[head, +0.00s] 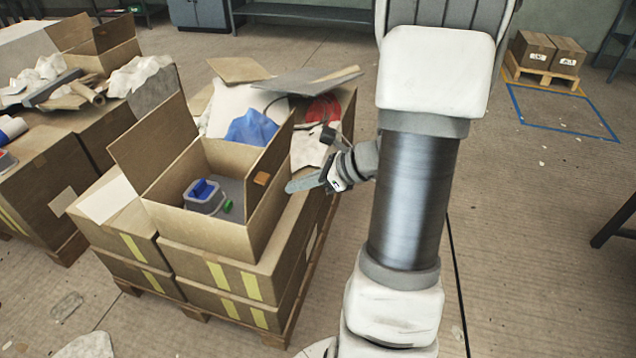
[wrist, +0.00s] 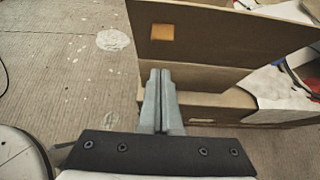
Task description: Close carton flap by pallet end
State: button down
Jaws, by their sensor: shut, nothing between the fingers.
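An open brown carton (head: 205,232) stands on the near right stack of boxes on a pallet (head: 272,338). Its left flap (head: 152,142) is raised and leans outward. Its right flap (head: 272,158) is raised, with an orange patch near one end. In the wrist view a raised flap (wrist: 240,32) with an orange patch fills the upper right. My gripper (head: 291,187) is beside the right flap, on its outer side. In the wrist view my gripper (wrist: 160,72) has its fingers together, with nothing between them, just below the flap. Whether the tips touch it cannot be told.
Inside the carton are a grey container with a blue top (head: 205,195) and a green piece. Behind it lie a blue cloth (head: 251,128), a red coil (head: 322,107) and loose sheets. Other cartons crowd the left. The floor (head: 520,240) at right is mostly clear.

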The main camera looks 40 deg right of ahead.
jog(key=w+a, duration=0.1)
jog(key=w+a+r, duration=0.1)
jog(key=shift+w, duration=0.4)
jog(key=shift+r, duration=0.1)
